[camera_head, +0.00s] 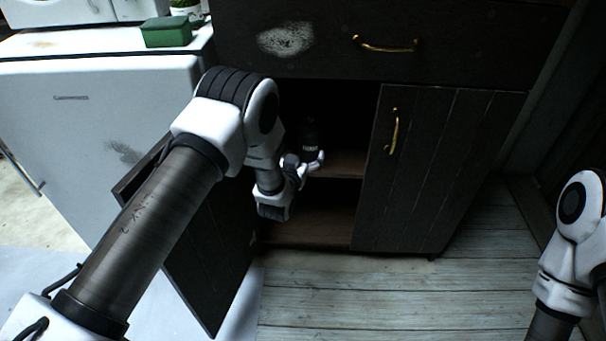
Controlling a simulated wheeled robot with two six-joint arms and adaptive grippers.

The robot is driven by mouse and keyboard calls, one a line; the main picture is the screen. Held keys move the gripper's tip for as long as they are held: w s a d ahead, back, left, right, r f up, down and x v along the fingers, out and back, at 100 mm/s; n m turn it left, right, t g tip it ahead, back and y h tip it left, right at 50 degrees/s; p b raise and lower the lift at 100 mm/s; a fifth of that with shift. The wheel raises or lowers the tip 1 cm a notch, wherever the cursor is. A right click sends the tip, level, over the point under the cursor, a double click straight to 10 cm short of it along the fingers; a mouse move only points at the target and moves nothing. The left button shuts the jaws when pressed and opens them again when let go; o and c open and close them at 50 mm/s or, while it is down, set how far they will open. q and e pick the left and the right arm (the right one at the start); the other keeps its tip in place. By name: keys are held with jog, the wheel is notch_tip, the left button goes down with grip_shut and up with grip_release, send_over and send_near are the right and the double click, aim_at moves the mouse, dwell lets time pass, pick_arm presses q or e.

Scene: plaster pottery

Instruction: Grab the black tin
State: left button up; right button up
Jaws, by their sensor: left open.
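The black tin (309,135) stands upright on the upper shelf inside the dark cabinet, with a pale label low on its side. My left gripper (316,162) is at the cabinet opening, just in front of and below the tin's visible part. It is open; its fingers overlap the tin's lower part in the picture, and I cannot tell whether they touch it. The tin's base is hidden. My right arm shows at the right edge, but its gripper is out of view.
The cabinet's left door (213,265) hangs open beside my left arm. The right door (432,170) and the drawer (330,42) above are shut. A white appliance (85,110) with a green box (166,32) on it stands left. The wooden floor (400,300) in front is clear.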

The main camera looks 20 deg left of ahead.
aim_at(308, 138)
pick_arm(q)
jog(key=w, duration=0.2)
jog(key=w+r+t+b, duration=0.1)
jog(key=shift+w+r, duration=0.1)
jog(key=shift+w, duration=0.25)
jog(key=w+b, duration=0.1)
jog(key=w, duration=0.2)
jog(key=w+b, duration=0.1)
jog(key=w, duration=0.1)
jog(key=shift+a+f+b, duration=0.25)
jog(key=shift+f+b, duration=0.1)
jog(key=shift+w, duration=0.3)
jog(key=shift+r, duration=0.15)
pick_arm(e)
notch_tip(308, 138, down, 5)
jog(key=shift+a+f, duration=0.1)
jog(key=shift+a, duration=0.05)
pick_arm(q)
jog(key=c, duration=1.7)
